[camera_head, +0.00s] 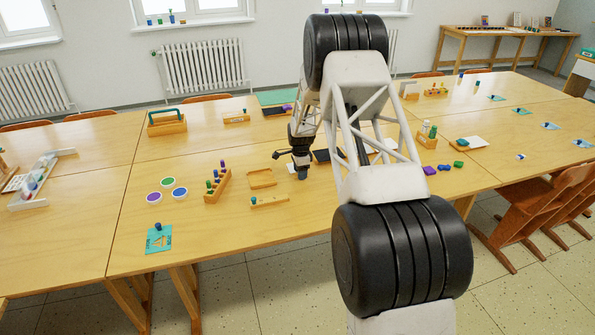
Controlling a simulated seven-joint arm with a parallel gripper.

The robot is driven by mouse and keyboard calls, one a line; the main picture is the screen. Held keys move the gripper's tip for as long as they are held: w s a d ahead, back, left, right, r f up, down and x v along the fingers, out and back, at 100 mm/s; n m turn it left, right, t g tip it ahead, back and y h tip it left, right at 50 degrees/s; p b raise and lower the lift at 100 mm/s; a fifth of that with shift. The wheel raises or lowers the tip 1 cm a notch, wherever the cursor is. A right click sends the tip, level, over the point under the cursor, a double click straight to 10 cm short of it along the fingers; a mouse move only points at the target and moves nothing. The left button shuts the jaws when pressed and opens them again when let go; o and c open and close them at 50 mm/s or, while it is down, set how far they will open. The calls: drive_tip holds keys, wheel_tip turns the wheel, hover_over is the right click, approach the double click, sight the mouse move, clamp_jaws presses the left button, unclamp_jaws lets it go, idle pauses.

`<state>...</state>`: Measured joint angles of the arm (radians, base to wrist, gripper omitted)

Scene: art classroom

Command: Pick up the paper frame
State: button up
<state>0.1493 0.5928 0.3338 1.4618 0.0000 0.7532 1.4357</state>
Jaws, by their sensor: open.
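A small flat wooden frame (262,179) lies on the near table, just left of my gripper; it looks most like the paper frame, but I cannot tell for sure. My gripper (291,165) is low over the table to the right of this frame, apart from it. It is small and dark in the picture, with its jaws open and nothing visible between them. A small white and blue piece (292,169) shows right by the jaws; I cannot tell what it is. My arm hides part of the table behind and to the right.
A wooden rack with colored pegs (218,184) and a low wooden holder (270,201) stand close to the frame. Several paint discs (154,197) and a teal card (158,238) lie to the left. Purple and green blocks (430,170) lie right. The front table edge is clear.

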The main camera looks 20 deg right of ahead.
clamp_jaws()
idle(0.4)
drive_tip(key=shift+r, duration=0.15)
drive_tip(key=shift+r, duration=1.45)
drive_tip(key=shift+s+r, duration=0.25)
drive_tip(key=s, duration=0.5)
drive_tip(key=s+a+r, duration=0.1)
drive_tip(key=s, duration=0.4)
drive_tip(key=s+a, duration=0.1)
drive_tip(key=s, duration=0.4)
drive_tip(key=shift+s+a+r, duration=0.15)
